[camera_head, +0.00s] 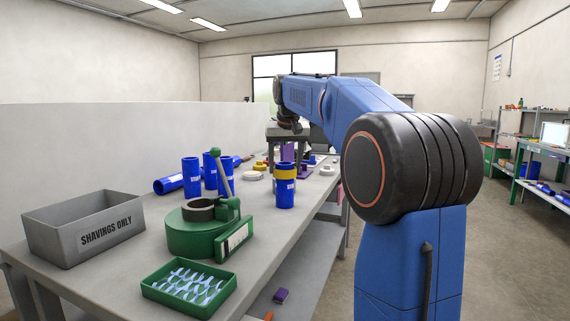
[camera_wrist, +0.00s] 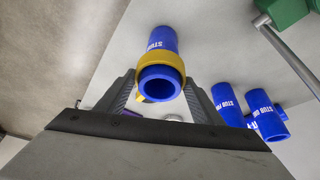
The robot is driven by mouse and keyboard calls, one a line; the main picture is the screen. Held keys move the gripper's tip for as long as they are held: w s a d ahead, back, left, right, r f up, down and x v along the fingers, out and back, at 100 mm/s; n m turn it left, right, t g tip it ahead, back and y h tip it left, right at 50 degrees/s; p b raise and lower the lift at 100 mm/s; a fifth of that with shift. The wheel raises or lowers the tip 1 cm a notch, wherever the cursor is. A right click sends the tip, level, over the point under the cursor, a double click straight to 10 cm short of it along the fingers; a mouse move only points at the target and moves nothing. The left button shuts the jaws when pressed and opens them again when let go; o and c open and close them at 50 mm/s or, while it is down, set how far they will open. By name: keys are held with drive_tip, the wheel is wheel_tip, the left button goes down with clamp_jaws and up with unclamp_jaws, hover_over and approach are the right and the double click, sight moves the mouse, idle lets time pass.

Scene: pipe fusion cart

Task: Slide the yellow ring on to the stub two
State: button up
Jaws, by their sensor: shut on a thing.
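The yellow ring (camera_head: 285,170) sits around the upper part of an upright blue stub (camera_head: 285,195) on the bench. In the wrist view the ring (camera_wrist: 160,67) encircles the near end of the stub (camera_wrist: 163,40), whose blue rim shows through it. The stub's label begins "STUB"; I cannot read its number. My gripper (camera_head: 286,160) is above this stub, pointing down. In the wrist view my gripper (camera_wrist: 160,80) has its fingers on either side of the ring, shut on it. How firmly the ring rests on the stub cannot be told.
Other blue stubs (camera_head: 191,177) stand to the left, and one blue piece (camera_head: 168,184) lies down. A green clamp with a lever (camera_head: 190,240), a shavings box (camera_head: 85,225) and a green tray (camera_head: 222,290) are nearer. Small yellow, white and purple parts lie behind.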

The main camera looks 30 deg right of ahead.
drive_tip(key=shift+f, duration=0.15)
drive_tip(key=o, duration=1.1)
drive_tip(key=v, duration=1.7)
drive_tip(key=shift+r, duration=0.2)
drive_tip(key=shift+s, duration=0.1)
